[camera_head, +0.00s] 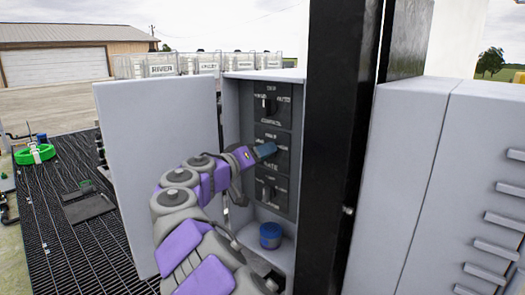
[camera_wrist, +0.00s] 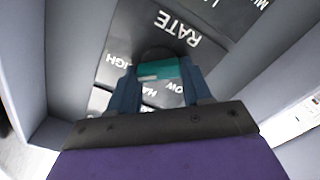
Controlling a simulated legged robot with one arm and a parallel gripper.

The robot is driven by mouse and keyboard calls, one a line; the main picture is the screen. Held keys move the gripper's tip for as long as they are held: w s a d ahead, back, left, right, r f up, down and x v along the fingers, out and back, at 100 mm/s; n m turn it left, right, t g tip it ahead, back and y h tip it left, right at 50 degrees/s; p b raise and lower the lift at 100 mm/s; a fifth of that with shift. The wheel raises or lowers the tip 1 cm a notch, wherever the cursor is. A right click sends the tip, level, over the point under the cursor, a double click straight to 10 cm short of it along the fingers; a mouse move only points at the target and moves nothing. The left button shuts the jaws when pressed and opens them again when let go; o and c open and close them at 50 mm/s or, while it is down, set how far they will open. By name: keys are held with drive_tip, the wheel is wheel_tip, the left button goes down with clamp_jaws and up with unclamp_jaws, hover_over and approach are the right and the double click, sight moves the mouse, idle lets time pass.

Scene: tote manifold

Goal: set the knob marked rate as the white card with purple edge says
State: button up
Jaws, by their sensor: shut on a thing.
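The rate knob (camera_wrist: 155,55) is on the middle panel (camera_head: 283,138) inside an open grey cabinet. My gripper (camera_head: 265,151) reaches in from the left and is shut on it, covering most of it in the head view. In the wrist view my gripper (camera_wrist: 158,75) has its fingers on either side of the knob, with a teal piece between them. The label RATE reads upside down there; HIGH is at left, LOW at right and a partly covered HA... below. The knob's pointing direction is unclear. No white card with purple edge can be made out.
The cabinet door (camera_head: 160,165) stands open at left. Another knob (camera_head: 266,104) is above and one (camera_head: 264,190) below. A blue cup (camera_head: 271,235) stands on the cabinet floor. A black post (camera_head: 338,150) is close at right. A white sheet (camera_wrist: 297,120) shows in the wrist view, unreadable.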

drive_tip(key=shift+w+a+f+n+p, duration=0.1)
drive_tip(key=shift+f+n+p, duration=0.05)
drive_tip(key=shift+n+p, duration=1.4)
drive_tip(key=shift+s+f+n+p, duration=0.1)
drive_tip(key=shift+n+p, duration=1.1)
drive_tip(key=shift+n, duration=0.5)
drive_tip(key=shift+w+a+f+n+p, duration=0.1)
drive_tip(key=shift+f+n+p, duration=0.05)
drive_tip(key=shift+n+p, duration=1.4)
drive_tip(key=shift+f, duration=0.1)
drive_tip(key=o, duration=0.7)
drive_tip(key=shift+c, duration=0.2)
drive_tip(key=o, duration=0.4)
drive_tip(key=shift+a, duration=0.25)
